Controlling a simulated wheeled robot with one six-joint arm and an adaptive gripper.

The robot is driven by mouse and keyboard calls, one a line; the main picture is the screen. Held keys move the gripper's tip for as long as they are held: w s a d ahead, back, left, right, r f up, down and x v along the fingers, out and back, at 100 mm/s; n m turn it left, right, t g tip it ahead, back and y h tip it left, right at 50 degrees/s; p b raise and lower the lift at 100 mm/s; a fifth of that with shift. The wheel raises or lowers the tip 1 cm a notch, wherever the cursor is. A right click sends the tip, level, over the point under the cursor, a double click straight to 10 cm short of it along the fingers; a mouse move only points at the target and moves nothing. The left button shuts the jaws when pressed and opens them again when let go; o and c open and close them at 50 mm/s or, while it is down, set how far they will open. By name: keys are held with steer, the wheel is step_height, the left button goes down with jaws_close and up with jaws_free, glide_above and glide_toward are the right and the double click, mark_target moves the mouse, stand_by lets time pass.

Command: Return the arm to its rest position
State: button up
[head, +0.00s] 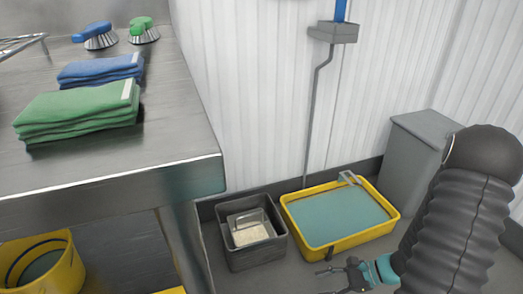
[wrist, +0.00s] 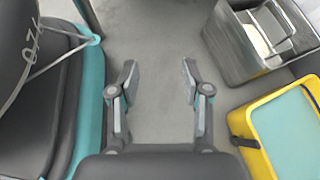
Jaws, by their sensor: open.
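My gripper (head: 338,272) is low at the bottom of the head view, in front of the yellow tub, at the end of my dark, ribbed arm. In the wrist view my gripper (wrist: 158,88) has its two fingers well apart, with only bare grey floor between them. It holds nothing. Part of my own body fills the left side of the wrist view.
A yellow tub (head: 293,213) with teal contents and a grey bin (head: 282,246) with a metal container stand on the floor by the wall. A steel table (head: 180,165) with folded cloths and brushes is at left. A grey box (head: 407,160) stands at right.

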steer(key=s+r+n+t+h+p, duration=0.1)
steer(key=s+r+n+h+p, duration=0.1)
steer(key=r, duration=1)
steer(key=s+a+r+n+t+h+p, duration=0.1)
steer(key=s+r+n+h, duration=0.3)
steer(key=r+n, duration=0.5)
steer(key=s+a+r+n+t+h+p, duration=0.1)
steer(key=r+n+h, duration=0.4)
steer(key=r, duration=1.2)
steer(key=s+n+t+p, duration=0.1)
steer(key=s+p, duration=0.1)
steer(key=shift+h+p, duration=0.3)
steer(key=shift+a, duration=0.15)
steer(key=shift+c, duration=0.5)
steer(key=shift+s+a+f, duration=0.1)
steer(key=shift+s, duration=0.05)
